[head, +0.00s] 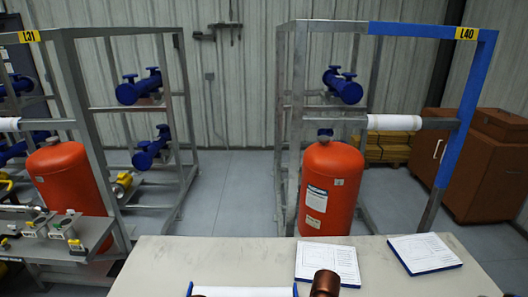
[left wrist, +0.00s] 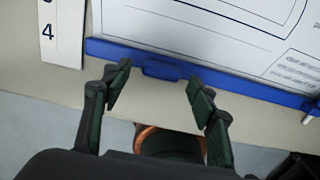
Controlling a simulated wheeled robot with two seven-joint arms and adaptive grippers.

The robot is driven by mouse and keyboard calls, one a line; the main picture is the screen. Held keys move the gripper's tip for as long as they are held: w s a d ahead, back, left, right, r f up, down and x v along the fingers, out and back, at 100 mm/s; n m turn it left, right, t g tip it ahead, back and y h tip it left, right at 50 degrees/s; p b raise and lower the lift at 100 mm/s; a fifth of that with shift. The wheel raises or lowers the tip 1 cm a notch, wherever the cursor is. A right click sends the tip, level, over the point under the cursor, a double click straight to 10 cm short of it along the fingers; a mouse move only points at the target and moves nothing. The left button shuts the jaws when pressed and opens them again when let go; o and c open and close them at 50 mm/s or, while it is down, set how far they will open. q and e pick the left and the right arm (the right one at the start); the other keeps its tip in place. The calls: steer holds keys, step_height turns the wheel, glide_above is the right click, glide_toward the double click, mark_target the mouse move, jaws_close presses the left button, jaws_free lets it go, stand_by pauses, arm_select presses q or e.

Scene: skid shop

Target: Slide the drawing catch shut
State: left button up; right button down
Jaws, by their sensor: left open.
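A white drawing sheet (left wrist: 225,22) in a blue frame (left wrist: 245,90) fills the top of the left wrist view. A small blue tab (left wrist: 162,70), which looks like the catch, stands out from the frame's near edge. I cannot tell how far it has slid. My left gripper (left wrist: 158,90) is open and empty, with one fingertip to each side of the tab and just short of the frame edge. I cannot tell whether either finger touches anything. In the head view, a blue-edged white piece (head: 243,292) shows at the bottom edge, mostly cut off. My right gripper is not in view.
The pale bench top (head: 180,262) is mostly clear at left. Two blue-backed printed sheets lie on it, one in the middle (head: 328,262) and one at right (head: 424,252). A copper-coloured cylinder (head: 325,284) stands near the front. A numbered white strip (left wrist: 64,32) lies beside the frame.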

arm_select(q)
steer(key=shift+r, duration=3.4)
steer(key=shift+s+d+f, duration=0.1)
